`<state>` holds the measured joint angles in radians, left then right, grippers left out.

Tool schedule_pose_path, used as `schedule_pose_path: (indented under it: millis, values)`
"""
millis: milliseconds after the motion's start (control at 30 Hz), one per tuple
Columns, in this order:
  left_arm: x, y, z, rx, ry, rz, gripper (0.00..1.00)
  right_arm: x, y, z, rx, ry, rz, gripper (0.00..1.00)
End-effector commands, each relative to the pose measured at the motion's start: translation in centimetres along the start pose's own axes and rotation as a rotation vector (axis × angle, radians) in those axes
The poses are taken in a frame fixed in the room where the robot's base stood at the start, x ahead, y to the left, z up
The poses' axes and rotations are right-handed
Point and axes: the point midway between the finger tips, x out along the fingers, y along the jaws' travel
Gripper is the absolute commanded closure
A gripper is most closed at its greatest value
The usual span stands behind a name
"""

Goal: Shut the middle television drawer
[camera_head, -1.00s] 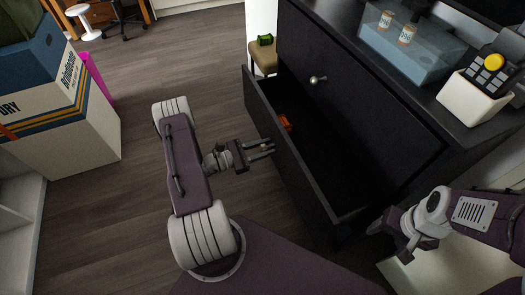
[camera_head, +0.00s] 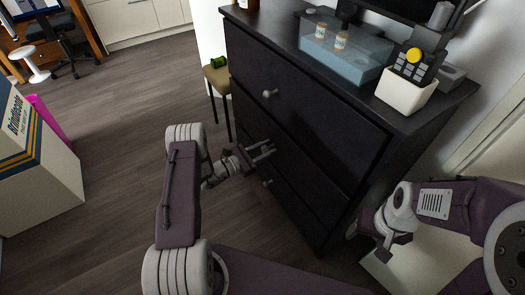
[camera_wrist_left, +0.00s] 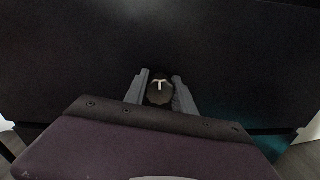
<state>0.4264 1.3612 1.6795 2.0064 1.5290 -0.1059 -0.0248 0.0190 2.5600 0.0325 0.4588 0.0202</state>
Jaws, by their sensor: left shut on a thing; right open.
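The black chest under the television has a top drawer (camera_head: 300,105), a middle drawer (camera_head: 305,167) and a bottom drawer. The middle drawer's front looks flush with the chest, and no gap shows. My left gripper (camera_head: 271,149) is at the middle drawer's front. In the left wrist view its two fingers are shut around the dark round knob (camera_wrist_left: 159,91), with the black front filling the view behind. My right gripper (camera_head: 370,243) is open and empty, low beside the chest's right side.
A blue clear box (camera_head: 340,62) with two small jars, a white pot (camera_head: 403,92) holding remotes, and a television stand are on the chest top. A stool (camera_head: 218,80) stands at its left side. A large box (camera_head: 40,160) is at far left. Floor between is clear.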

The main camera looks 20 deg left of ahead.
Motion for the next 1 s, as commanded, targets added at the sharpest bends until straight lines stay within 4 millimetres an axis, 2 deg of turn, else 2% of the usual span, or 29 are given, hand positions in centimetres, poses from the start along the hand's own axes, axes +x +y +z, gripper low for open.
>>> schedule_pose_path:
  millis: [367,467,600,733,833,1000]
  values:
    - [-0.4,0.1,0.1,-0.002,0.002,0.001,0.62,-0.3,0.0,0.0,0.0,0.0,0.0,0.35]
    - [-2.0,0.2,0.3,-0.004,0.004,0.004,0.62,-1.3,0.0,-0.1,0.0,0.0,0.0,0.35]
    - [-5.3,0.2,0.4,-0.005,0.003,0.006,0.62,-2.7,-0.1,-0.3,0.0,0.0,0.0,0.35]
    - [-7.7,0.1,0.2,-0.003,0.003,0.004,0.62,-3.4,-0.1,-0.4,0.0,0.0,0.0,0.35]
    - [-8.8,0.0,0.1,-0.003,0.002,0.002,0.62,-3.6,-0.1,-0.4,0.0,0.0,0.0,0.35]
    - [-9.2,-0.1,-0.1,-0.002,0.001,0.0,0.62,-3.6,-0.1,-0.4,0.0,0.0,0.0,0.35]
